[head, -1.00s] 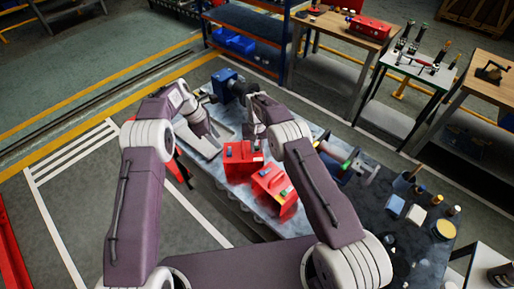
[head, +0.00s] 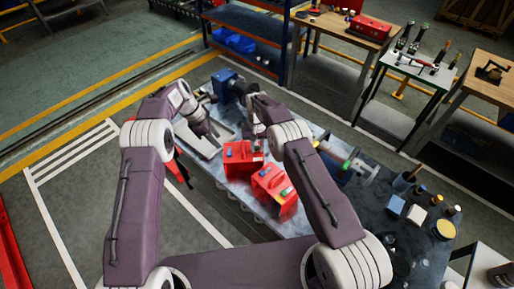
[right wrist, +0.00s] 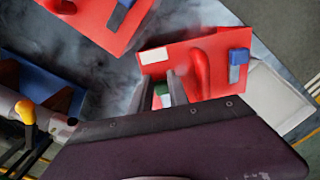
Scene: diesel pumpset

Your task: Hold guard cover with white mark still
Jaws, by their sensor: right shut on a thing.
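Two red guard covers stand on the grey bench. The farther cover (head: 238,160) is at my right gripper (head: 257,146). The right wrist view shows this red cover (right wrist: 207,55) with a white mark (right wrist: 153,56), a red handle and a blue block. My right gripper (right wrist: 162,88) is shut on the cover's edge beside the white mark; the fingers partly hide it. The nearer red cover (head: 275,188) stands apart and also shows in the right wrist view (right wrist: 95,18). My left gripper (head: 217,137) is over the far-left part of the bench; its fingers are too small to judge.
A blue pump part (head: 226,84) is at the bench's far end. A blue machine part with a shaft (head: 345,165) lies to the right of the covers. Small blocks and a yellow-topped tin (head: 445,229) stand on the dark right end. A pale tray (right wrist: 272,100) lies beside the held cover.

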